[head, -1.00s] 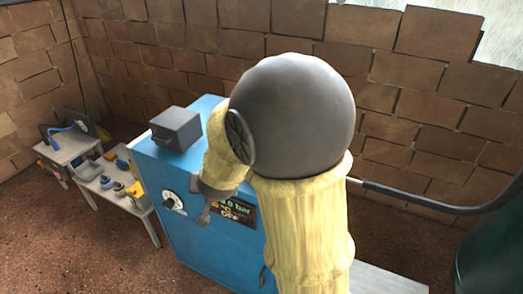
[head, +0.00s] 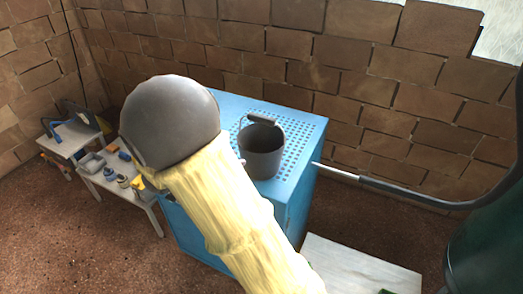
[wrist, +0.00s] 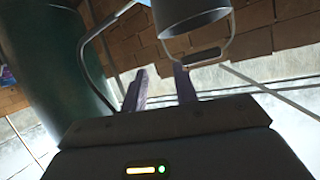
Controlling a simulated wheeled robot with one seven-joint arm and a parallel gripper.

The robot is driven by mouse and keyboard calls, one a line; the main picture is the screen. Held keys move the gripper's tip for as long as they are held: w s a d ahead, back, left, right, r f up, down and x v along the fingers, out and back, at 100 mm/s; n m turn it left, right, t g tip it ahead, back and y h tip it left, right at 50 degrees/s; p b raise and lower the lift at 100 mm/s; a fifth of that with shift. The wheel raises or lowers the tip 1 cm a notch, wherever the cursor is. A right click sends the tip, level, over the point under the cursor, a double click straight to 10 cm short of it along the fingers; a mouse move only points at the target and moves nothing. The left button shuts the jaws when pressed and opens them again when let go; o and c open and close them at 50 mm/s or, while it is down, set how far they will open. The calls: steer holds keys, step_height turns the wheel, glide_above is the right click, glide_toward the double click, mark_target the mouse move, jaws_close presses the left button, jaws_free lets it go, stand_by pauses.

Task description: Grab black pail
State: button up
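The black pail (head: 262,158) stands upright on the perforated top of the blue cabinet (head: 303,133). Its handle with a dark grip shows at its back rim. In the wrist view the pail (wrist: 188,14) appears upside down at the top edge, partly cut off, with its handle loop near the right fingertip. My gripper (wrist: 160,82) is open, with a clear gap between its fingers and nothing in it. It appears close to the pail but not around it; I cannot tell the exact distance. In the head view my arm hides my gripper.
A low table (head: 146,203) with small items stands left of the cabinet, with a small desk (head: 68,139) behind it. A dark hose (head: 405,193) runs right of the cabinet. A green tank (head: 487,245) stands at the right edge. A brick wall (head: 350,95) is behind.

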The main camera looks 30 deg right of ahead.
steer(key=p+x, duration=0.2)
steer(key=x, duration=1)
steer(key=shift+p, duration=0.35)
steer(key=shift+w+d+f, duration=0.1)
steer(key=shift+d+f, duration=0.1)
steer(key=p+x, duration=0.2)
steer(key=x, duration=0.3)
steer(key=shift+a+f, duration=0.1)
steer(key=shift+f, duration=0.05)
steer(key=shift+c, duration=0.2)
jaws_close()
